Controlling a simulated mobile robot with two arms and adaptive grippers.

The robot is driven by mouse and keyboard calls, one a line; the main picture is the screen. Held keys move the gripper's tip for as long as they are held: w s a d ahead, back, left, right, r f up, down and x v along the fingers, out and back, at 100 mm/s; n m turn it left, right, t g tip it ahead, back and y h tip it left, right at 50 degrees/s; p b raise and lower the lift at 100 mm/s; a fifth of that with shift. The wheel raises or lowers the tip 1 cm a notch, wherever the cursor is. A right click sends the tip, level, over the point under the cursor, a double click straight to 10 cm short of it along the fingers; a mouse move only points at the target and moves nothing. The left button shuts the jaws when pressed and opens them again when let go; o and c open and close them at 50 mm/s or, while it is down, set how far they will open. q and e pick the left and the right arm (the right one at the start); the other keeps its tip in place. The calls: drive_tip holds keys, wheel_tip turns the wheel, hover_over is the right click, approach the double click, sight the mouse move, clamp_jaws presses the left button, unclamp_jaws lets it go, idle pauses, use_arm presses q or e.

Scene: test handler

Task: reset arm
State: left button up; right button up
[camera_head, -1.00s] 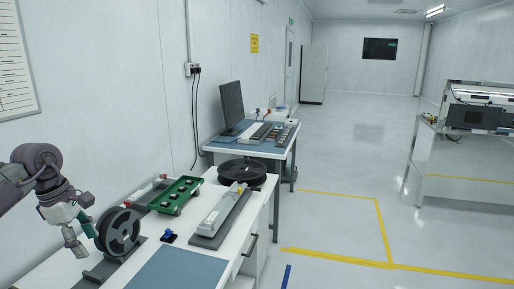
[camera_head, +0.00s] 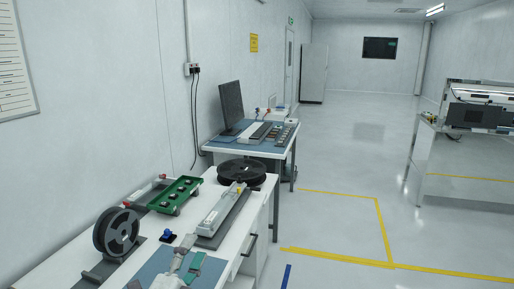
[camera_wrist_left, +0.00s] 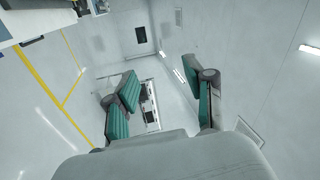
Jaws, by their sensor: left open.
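My left gripper (camera_head: 188,265) shows at the bottom edge of the head view, over the blue mat (camera_head: 154,265) on the near workbench. Part of it is cut off by the frame. In the left wrist view, the two green-padded fingers of my left gripper (camera_wrist_left: 163,100) stand wide apart with nothing between them. They point out toward the open room. My right gripper is in neither view.
The near bench holds an upright black reel (camera_head: 117,233), a green tray (camera_head: 174,195), a small blue-topped part (camera_head: 167,235), a long grey fixture (camera_head: 222,215) and a flat black reel (camera_head: 242,172).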

use_arm(q)
drive_tip(key=s+a+f+n+g+y, duration=0.35)
drive_tip(key=s+f+n, duration=0.2)
drive_tip(key=f, duration=0.25)
drive_tip(key=s+a+f+n+g+y, duration=0.3)
drive_tip(key=s+a+f+n+g, duration=0.15)
drive_tip(key=f+n, duration=0.3)
drive_tip(key=s+d+f+n+g, duration=0.15)
drive_tip(key=s+f+g, duration=0.3)
drive_tip(key=s, duration=0.55)
drive_tip(key=s+f+n+g, duration=0.3)
drive_tip(key=s+f, duration=0.2)
drive_tip(key=s, duration=0.4)
wheel_tip(320, 180, down, 29)
drive_tip(key=s+g+b, duration=0.2)
drive_tip(key=s, duration=0.1)
drive_tip(key=s+a+f+g+b, duration=0.1)
drive_tip(key=s+a+f, duration=0.2)
drive_tip(key=s+f, duration=1.2)
wheel_tip(320, 180, down, 2)
drive_tip(key=shift+s+f+b, duration=0.15)
drive_tip(key=shift+s+b, duration=0.2)
drive_tip(key=shift+s, duration=0.05)
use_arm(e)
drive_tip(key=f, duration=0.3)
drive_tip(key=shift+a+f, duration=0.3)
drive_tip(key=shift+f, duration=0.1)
